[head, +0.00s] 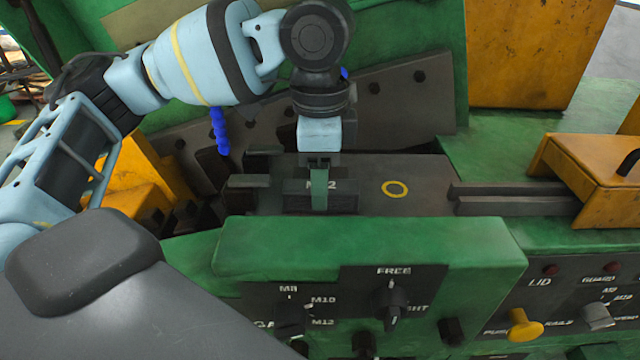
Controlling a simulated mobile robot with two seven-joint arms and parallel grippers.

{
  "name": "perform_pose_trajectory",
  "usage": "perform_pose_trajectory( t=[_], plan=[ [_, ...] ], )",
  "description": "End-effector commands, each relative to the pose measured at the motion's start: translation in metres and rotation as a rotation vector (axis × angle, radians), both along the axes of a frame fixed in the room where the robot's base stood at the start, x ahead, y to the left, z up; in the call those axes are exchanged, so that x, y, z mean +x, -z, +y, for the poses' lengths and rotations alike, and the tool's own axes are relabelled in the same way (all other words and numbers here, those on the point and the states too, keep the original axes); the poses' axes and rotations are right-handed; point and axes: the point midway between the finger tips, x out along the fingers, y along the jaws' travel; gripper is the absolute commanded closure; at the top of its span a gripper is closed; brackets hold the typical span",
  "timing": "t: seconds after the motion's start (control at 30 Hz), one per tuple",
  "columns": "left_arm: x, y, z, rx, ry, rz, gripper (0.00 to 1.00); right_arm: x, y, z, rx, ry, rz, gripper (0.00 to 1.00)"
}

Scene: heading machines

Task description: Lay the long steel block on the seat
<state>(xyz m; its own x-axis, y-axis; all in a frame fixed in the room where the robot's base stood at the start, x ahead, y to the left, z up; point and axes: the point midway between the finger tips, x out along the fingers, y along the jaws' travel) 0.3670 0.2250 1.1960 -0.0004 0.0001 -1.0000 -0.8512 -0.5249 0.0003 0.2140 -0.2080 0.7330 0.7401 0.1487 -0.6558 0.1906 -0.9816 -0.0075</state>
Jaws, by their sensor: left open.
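A dark steel block (345,196) with a partly covered white marking lies on the dark flat bed behind the green front wall. I take it for the long steel block. My left gripper (319,190) points down right at the block, its fingers over the middle of the marking. It is open; the far finger is hidden, and I cannot tell whether the fingers touch the block. The dark bed, which looks like the seat (425,180), has a yellow ring (395,188) to the right of the block. The block's lower edge is partly hidden by the front wall. My right gripper is not in view.
Two dark rails (510,198) run right to a yellow cover with a handle (590,175). The green front wall (370,245) carries a selector knob (393,305). A dark upright plate (400,95) stands behind the bed. A blue handle (220,132) hangs left of the gripper.

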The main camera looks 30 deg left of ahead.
Motion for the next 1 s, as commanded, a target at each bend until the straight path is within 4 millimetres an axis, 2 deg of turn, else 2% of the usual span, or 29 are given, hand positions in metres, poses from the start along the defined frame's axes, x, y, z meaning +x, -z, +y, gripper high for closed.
perform_pose_trajectory(
  t=[0.2, 0.4, 0.63, 1.0],
  plan=[
    [0.001, -0.047, -0.001, -0.001, 0.001, -0.004, 0.47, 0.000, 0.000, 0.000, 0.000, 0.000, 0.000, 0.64],
    [0.000, -0.083, -0.001, 0.000, 0.002, -0.004, 0.47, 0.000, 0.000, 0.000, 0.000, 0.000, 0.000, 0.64],
    [0.000, -0.100, 0.000, 0.001, 0.002, -0.001, 0.47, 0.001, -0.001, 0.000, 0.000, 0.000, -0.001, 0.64],
    [0.000, -0.102, -0.001, 0.000, 0.002, 0.000, 0.47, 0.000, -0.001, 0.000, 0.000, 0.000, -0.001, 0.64]
  ],
)
